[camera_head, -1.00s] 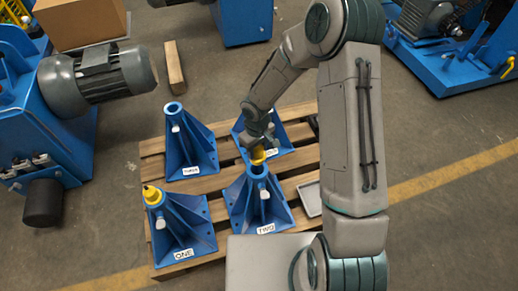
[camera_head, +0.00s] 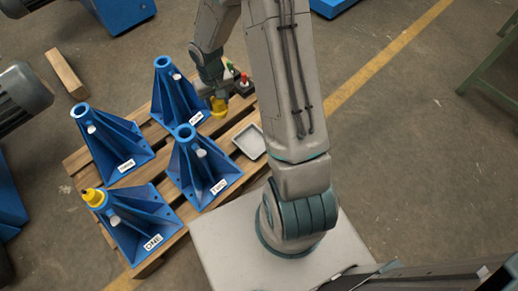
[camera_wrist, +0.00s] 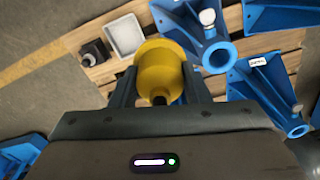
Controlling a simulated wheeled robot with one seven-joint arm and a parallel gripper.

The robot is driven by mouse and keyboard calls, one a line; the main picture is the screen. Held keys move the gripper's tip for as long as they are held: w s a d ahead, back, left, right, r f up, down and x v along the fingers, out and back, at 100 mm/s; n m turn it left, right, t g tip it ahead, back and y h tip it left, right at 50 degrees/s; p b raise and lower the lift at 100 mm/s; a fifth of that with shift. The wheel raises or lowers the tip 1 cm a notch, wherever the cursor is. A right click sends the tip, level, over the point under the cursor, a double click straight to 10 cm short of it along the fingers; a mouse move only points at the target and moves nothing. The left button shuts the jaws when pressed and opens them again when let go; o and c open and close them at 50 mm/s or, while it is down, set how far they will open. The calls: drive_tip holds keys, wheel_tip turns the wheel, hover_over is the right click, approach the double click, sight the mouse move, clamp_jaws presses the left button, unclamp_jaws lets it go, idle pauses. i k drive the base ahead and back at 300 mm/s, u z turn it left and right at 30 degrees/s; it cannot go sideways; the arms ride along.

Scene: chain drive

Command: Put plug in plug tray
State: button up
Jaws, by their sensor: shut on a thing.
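My gripper (camera_head: 214,96) is shut on a yellow plug (camera_head: 218,110) and holds it above the pallet, right of the blue stands. In the wrist view the yellow plug (camera_wrist: 160,72) sits between the two fingers. The plug tray (camera_head: 250,141), shallow and light grey, lies on the pallet's right side, below and right of the plug in the head view. The tray (camera_wrist: 126,36) looks empty in the wrist view, up and left of the plug. The plug is apart from the tray.
Blue stands ONE (camera_head: 135,228), TWO (camera_head: 200,172), THREE (camera_head: 110,147) and a fourth (camera_head: 174,98) stand on the wooden pallet. Another yellow plug (camera_head: 94,198) caps stand ONE. A dark box with red and green buttons (camera_head: 241,82) is behind the tray.

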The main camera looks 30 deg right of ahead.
sight(253, 144)
drive_tip(key=k, duration=0.2)
drive_tip(key=z, duration=1.95)
drive_tip(key=i, duration=1.2)
drive_tip(key=u, duration=2.5)
